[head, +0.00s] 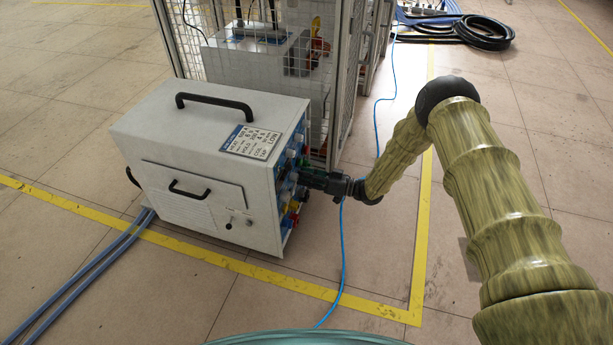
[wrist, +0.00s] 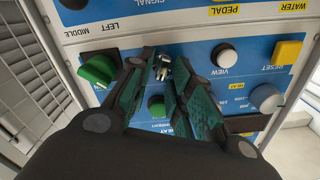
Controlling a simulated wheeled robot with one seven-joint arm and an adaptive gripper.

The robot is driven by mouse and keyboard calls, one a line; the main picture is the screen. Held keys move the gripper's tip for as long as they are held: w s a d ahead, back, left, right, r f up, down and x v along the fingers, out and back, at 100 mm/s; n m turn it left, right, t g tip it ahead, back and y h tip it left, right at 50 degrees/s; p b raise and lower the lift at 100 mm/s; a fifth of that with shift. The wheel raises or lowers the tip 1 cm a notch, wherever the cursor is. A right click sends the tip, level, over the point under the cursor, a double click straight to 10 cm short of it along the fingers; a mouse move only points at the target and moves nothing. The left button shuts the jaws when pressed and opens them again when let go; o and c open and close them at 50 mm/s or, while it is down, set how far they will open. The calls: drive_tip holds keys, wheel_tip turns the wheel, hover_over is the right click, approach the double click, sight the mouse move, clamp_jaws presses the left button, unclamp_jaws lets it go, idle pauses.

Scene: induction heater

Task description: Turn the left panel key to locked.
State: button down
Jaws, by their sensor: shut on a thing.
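The heater's control panel shows upside down in the wrist view, with a blue face (wrist: 185,37). A small silver key (wrist: 163,68) sits in it, between the tips of my gripper (wrist: 162,62). The teal fingers are shut on the key, one on either side; its lower part is partly hidden by them. I cannot read its position marks. In the head view my gripper (head: 322,181) reaches the right-hand face of the white heater box (head: 200,140), and the key is hidden there.
A green knob (wrist: 98,71) is left of the fingers. A green button (wrist: 157,105) lies between them; a white button (wrist: 225,57) and a yellow reset button (wrist: 288,52) are to the right. A mesh cage (head: 345,90) stands behind the box. A blue cable (head: 343,250) crosses the floor.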

drive_tip(key=shift+w+m, duration=0.1)
drive_tip(key=shift+m, duration=0.5)
drive_tip(key=c, duration=1.5)
unclamp_jaws()
drive_tip(key=shift+d, duration=0.15)
drive_tip(key=v, duration=1.1)
drive_tip(key=shift+d, duration=0.35)
